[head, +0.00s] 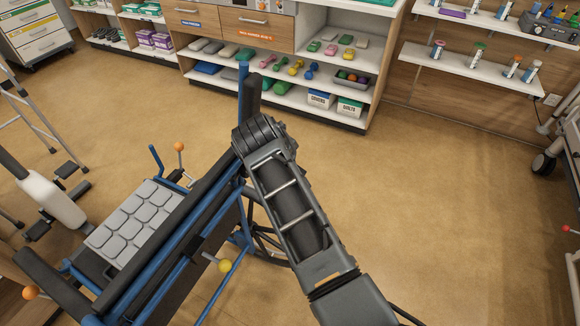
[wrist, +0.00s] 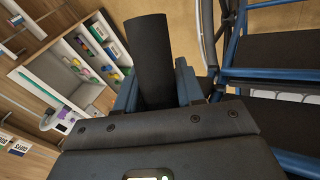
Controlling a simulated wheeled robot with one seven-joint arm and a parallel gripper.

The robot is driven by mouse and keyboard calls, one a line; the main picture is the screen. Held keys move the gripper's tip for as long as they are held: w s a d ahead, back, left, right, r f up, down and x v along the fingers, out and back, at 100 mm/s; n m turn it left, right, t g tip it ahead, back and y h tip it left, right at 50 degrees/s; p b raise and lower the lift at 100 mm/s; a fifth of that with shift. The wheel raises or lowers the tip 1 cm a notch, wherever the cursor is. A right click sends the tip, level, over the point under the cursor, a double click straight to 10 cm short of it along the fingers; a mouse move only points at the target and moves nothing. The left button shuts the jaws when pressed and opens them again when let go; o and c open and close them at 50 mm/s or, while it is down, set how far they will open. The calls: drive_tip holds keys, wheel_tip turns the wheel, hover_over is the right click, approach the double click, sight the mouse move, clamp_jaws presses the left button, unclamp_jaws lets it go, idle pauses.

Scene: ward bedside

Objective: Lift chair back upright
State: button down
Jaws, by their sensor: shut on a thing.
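The chair has a blue frame, a grey padded seat cushion (head: 135,220) and a long dark back (head: 165,255) with blue bars, lying diagonally in the head view. The back's exact tilt is hard to tell. A black handle (head: 251,98) stands up at the back's far end, and it also shows in the wrist view (wrist: 153,50). My gripper (wrist: 158,90) is shut on this black handle, with one blue finger on each side. In the head view, my wrist hides the handle's lower part and the fingers.
A yellow-knobbed lever (head: 225,266) and orange-knobbed levers (head: 179,146) stick out from the chair. A walker frame (head: 30,115) stands at the left. Shelves (head: 285,95) with dumbbells line the back wall. The floor (head: 440,220) on the right is clear.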

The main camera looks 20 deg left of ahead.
drive_tip(key=shift+w+a+r+h, duration=0.2)
drive_tip(key=shift+a+r+h, duration=0.5)
drive_tip(key=shift+r, duration=0.25)
drive_tip(key=c, duration=0.8)
unclamp_jaws()
drive_tip(key=shift+f, duration=0.15)
drive_tip(key=shift+s, duration=0.1)
drive_tip(key=shift+v, duration=3.9)
drive_tip(key=shift+c, duration=0.4)
